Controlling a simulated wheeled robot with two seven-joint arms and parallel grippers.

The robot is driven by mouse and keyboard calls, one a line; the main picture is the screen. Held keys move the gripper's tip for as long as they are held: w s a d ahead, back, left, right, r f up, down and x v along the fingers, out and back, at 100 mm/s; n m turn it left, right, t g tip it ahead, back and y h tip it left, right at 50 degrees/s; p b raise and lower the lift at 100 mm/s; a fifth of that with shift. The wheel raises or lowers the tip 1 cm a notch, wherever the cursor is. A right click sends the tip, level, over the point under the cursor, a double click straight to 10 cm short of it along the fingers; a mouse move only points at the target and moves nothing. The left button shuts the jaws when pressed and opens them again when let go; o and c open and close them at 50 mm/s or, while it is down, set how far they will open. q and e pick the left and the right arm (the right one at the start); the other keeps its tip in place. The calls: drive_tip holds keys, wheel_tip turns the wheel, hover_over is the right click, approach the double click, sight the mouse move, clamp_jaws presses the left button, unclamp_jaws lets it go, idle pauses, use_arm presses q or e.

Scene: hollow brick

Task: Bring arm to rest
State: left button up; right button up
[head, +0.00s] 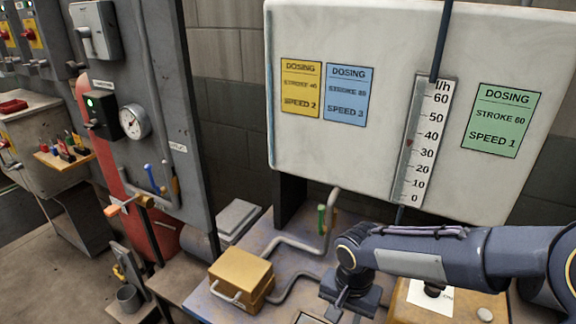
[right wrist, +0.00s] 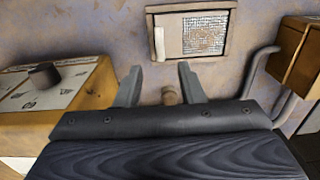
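My right arm reaches in from the right in the head view, with its gripper (head: 346,304) pointing down over the metal bench. In the right wrist view the right gripper (right wrist: 160,84) has its two fingers apart. A small brown knob (right wrist: 170,95) shows between the fingers; I cannot tell how near it is, but neither finger visibly presses on it. My left gripper is in neither view.
An orange-yellow box (head: 241,274) with a handle and grey pipes (head: 300,246) stand left of the gripper. A dosing unit (right wrist: 60,88) with a dark knob is close by. Behind are a white tank (head: 385,40) with cards and a flow scale (head: 424,140). A gauge panel (head: 165,60) stands left.

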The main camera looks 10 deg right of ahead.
drive_tip(key=s+d+r+n+t+y, duration=0.1)
drive_tip(key=s+d+r+n+t, duration=0.1)
drive_tip(key=s+r, duration=0.2)
drive_tip(key=s+d+r+n+t+y, duration=0.2)
drive_tip(key=s+r+n+t, duration=0.1)
drive_tip(key=s, duration=0.7)
drive_tip(key=shift+d+r+y, duration=0.2)
drive_tip(key=shift+r+y, duration=0.1)
drive_tip(key=shift+r, duration=0.25)
